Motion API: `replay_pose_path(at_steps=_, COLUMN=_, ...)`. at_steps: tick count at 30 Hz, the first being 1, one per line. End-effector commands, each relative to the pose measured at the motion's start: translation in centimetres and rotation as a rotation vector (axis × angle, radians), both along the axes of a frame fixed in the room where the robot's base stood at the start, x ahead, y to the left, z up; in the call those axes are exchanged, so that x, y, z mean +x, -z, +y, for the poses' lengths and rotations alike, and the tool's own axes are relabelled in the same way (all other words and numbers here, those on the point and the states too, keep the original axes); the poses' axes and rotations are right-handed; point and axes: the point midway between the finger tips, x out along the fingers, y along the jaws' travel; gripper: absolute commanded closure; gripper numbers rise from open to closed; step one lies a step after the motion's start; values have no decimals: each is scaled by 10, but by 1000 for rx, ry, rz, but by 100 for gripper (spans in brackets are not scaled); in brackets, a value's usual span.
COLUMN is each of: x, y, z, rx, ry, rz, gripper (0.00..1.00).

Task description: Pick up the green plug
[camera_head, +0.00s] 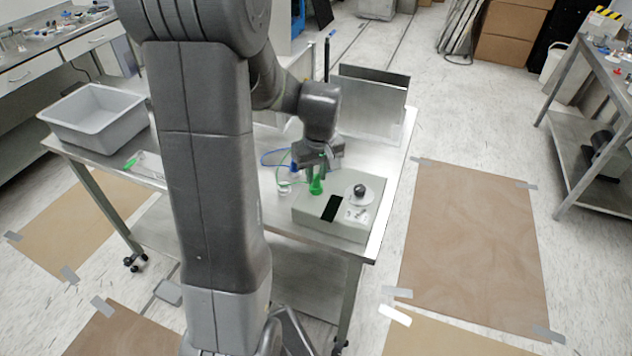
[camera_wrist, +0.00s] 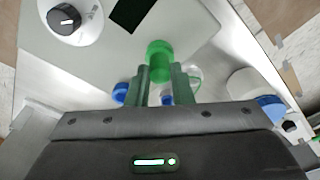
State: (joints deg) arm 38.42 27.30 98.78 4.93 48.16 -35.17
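The green plug (camera_head: 316,186) is over the top of the grey box (camera_head: 346,223), near its left end, below my gripper (camera_head: 316,172). A thin green cable runs left from it. In the wrist view the green plug (camera_wrist: 159,58) sits between the tips of my gripper (camera_wrist: 160,72) and reaches beyond them. The two fingers are close together, one on each side of the plug, and it fills the gap, so they look shut on it. I cannot tell whether the plug's lower end touches the box.
The box carries a black knob on a white disc (camera_head: 353,199) and a dark panel (camera_head: 332,208). A blue plug (camera_head: 294,168) with a blue cable and a small clear jar (camera_head: 285,188) stand left of it. A metal plate (camera_head: 364,100) stands behind. A grey bin (camera_head: 97,116) is at the table's left end.

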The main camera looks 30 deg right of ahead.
Motion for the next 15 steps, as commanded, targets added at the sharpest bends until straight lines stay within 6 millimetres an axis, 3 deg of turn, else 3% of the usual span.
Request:
replay_pose_path(at_steps=3, x=0, y=0, z=0, rx=0, ry=0, rz=0, gripper=100)
replay_pose_path(at_steps=15, x=0, y=-8, z=0, rx=-1, ry=0, rz=-2, gripper=100)
